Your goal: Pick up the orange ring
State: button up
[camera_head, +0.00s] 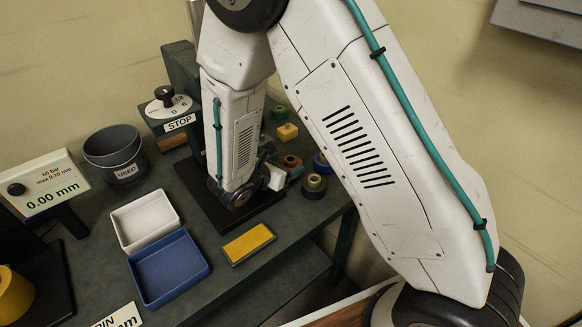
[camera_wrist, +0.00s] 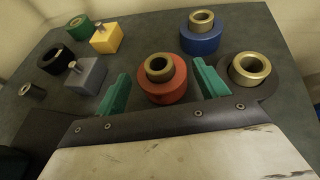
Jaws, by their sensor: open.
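The orange ring (camera_wrist: 166,92), reddish in this light, stands on the dark bench top in the wrist view. A brass sleeve (camera_wrist: 159,67) sits in its top. The ring also shows in the head view (camera_head: 291,160), partly hidden by the things around it. My gripper (camera_wrist: 162,78) is open, with one teal finger to the left of the ring and one to the right. Gaps show between the ring and both fingers, and nothing is held. Whether the fingertips are down at the ring's height is hard to tell.
A dark ring with a brass sleeve (camera_wrist: 250,70) stands close beside my right finger. A blue ring (camera_wrist: 201,40) is behind it. A grey block (camera_wrist: 86,75), yellow block (camera_wrist: 107,38), black ring (camera_wrist: 55,62) and green ring (camera_wrist: 80,28) stand to the left.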

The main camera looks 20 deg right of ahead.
jog(key=shift+w+d+f, duration=0.3)
jog(key=shift+w+d, duration=0.1)
jog(key=shift+d, duration=0.15)
jog(key=c, duration=1.3)
jog(key=shift+o, duration=0.2)
jog(key=shift+r, duration=0.15)
